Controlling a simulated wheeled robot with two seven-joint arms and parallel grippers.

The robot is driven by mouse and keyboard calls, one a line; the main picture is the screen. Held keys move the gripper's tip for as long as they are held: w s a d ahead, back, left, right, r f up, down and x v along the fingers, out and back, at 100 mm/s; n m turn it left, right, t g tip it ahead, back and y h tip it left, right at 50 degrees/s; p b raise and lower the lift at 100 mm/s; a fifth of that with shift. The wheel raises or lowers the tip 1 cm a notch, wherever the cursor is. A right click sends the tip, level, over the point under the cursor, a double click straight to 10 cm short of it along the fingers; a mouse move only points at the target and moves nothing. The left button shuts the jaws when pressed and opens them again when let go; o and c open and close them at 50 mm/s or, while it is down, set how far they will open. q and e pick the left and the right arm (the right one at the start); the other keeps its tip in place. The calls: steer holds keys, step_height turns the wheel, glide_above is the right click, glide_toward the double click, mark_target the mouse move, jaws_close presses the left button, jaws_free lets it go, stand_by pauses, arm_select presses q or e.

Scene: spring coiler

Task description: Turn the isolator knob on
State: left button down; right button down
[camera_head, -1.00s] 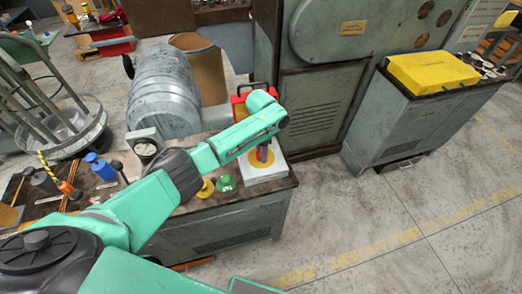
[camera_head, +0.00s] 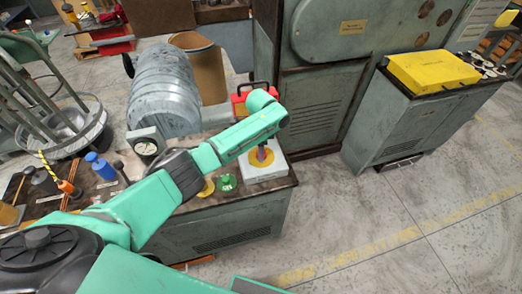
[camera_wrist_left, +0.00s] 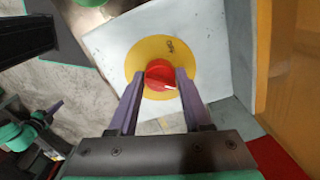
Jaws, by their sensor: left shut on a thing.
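The isolator is a pale grey-white box (camera_head: 270,174) on the right end of the bench. Its top has a yellow disc (camera_head: 257,168) with a red knob in the middle. In the left wrist view the round red knob (camera_wrist_left: 160,74) sits on the yellow disc (camera_wrist_left: 180,45), with a small white mark at its lower right. My left gripper (camera_wrist_left: 161,76) has its two purple fingers on either side of the knob, shut on it. In the head view my left gripper (camera_head: 262,154) points down at the box and its arm hides part of the knob. My right gripper is not in view.
A green button-like part (camera_head: 226,183) and a yellow one (camera_head: 206,188) stand left of the box. A red case (camera_head: 240,103) is behind it. A round gauge (camera_head: 147,147) stands further left. A grey cabinet with a yellow box (camera_head: 432,72) is across the aisle to the right.

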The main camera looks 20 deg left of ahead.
arm_select(q)
steer(key=shift+w+r, duration=0.1)
steer(key=shift+c, duration=1.7)
jaws_free()
step_height(320, 180, up, 14)
steer(key=b, duration=0.2)
steer(key=shift+r, duration=0.25)
